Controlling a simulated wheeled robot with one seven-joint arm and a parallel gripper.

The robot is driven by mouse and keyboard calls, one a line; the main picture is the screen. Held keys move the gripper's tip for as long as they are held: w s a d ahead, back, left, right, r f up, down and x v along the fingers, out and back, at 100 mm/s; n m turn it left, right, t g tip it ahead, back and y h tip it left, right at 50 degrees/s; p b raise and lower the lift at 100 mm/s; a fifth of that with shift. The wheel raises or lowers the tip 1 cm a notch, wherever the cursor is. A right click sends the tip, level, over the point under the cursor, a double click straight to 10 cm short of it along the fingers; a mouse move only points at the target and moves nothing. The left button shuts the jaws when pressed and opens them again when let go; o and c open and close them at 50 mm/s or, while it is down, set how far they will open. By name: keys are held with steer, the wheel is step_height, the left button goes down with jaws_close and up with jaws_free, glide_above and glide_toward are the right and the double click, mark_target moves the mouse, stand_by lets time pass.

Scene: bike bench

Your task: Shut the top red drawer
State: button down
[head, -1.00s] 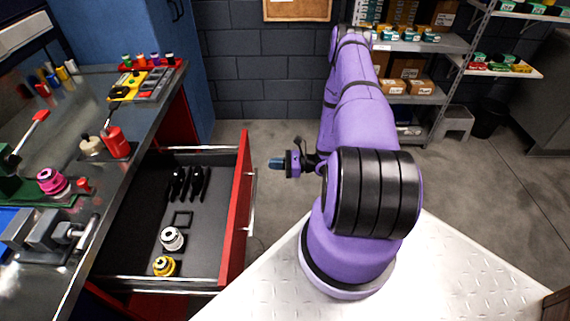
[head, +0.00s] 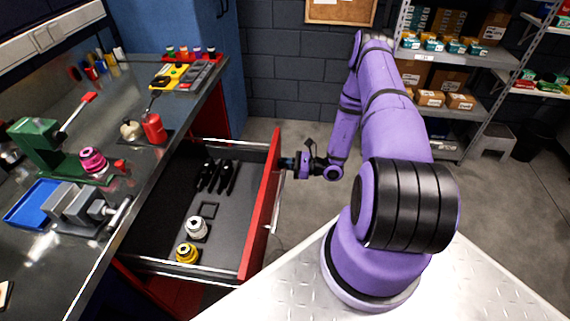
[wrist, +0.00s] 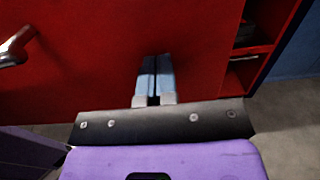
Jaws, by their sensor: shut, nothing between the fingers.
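The top red drawer (head: 263,206) stands pulled out from under the workbench. Its red front faces right and carries a metal handle (head: 277,204). Inside lie several black tools (head: 216,176), a white-silver round part (head: 196,227) and a yellow round part (head: 187,252). My gripper (head: 289,163) is shut and empty, with its fingertips at the outer face of the drawer front, near its far end. In the wrist view the blue fingertips (wrist: 157,76) are together and point at the red face; I cannot tell whether they touch. The handle is at the left there.
The workbench (head: 139,179) on the left holds a vise (head: 82,206), a blue tray (head: 32,203), a red can (head: 153,127) and a green press (head: 40,143). A blue cabinet (head: 208,60) stands behind. Open floor lies beyond the drawer.

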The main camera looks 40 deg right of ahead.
steer(key=x, duration=3.2)
steer(key=shift+w+a+f, duration=0.2)
steer(key=shift+w+a, duration=0.05)
steer(key=shift+a, duration=0.05)
steer(key=shift+w+a, duration=0.4)
steer(key=shift+w, duration=0.05)
steer(key=shift+w+a+r, duration=0.15)
steer(key=shift+r, duration=0.05)
